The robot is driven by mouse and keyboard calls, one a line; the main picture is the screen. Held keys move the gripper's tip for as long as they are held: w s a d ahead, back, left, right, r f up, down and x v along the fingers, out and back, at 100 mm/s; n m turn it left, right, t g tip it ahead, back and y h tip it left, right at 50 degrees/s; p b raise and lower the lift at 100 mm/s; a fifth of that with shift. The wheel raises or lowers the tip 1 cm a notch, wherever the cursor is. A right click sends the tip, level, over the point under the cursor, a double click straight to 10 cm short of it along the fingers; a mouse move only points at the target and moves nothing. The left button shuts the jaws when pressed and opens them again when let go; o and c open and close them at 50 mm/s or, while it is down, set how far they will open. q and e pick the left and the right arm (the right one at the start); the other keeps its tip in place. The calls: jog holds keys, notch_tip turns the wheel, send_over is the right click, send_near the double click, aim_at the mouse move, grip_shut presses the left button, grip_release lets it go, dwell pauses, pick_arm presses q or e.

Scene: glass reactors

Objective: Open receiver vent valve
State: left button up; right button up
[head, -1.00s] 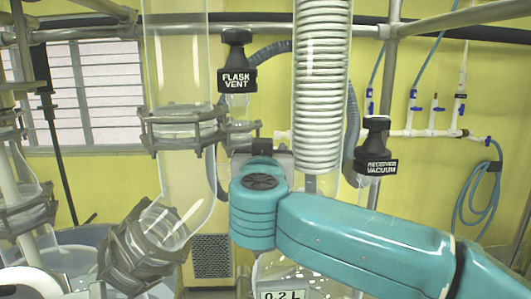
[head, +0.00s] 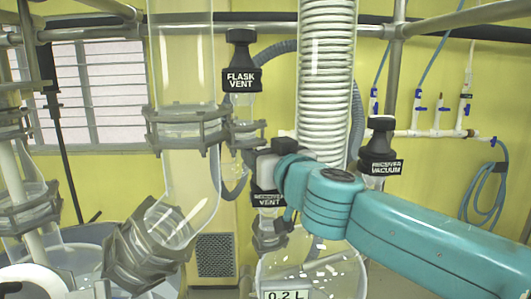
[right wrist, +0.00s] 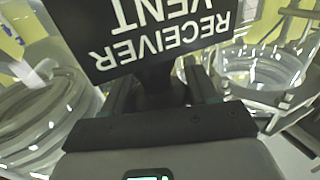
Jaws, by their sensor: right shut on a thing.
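My right gripper (head: 270,168) is at the top of this knob, with the teal arm coming in from the right. In the right wrist view its fingers (right wrist: 160,92) are shut on the knob's dark neck. The fingertips are partly hidden by the arm and label. My left gripper is in neither view.
The flask vent valve (head: 239,75) stands above left and the receiver vacuum valve (head: 381,152) to the right. A glass coil condenser (head: 326,75) rises close behind my arm. A clear receiver flask (head: 325,270) sits below. A glass column (head: 182,60) stands at left.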

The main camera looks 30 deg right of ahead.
jog(key=shift+r, duration=0.1)
jog(key=o, duration=0.7)
jog(key=s+a, duration=0.1)
jog(key=s, duration=0.4)
jog(key=s+a, duration=0.1)
jog(key=s, duration=0.4)
jog(key=s+a, duration=0.1)
jog(key=s, duration=0.5)
jog(key=shift+a, duration=0.1)
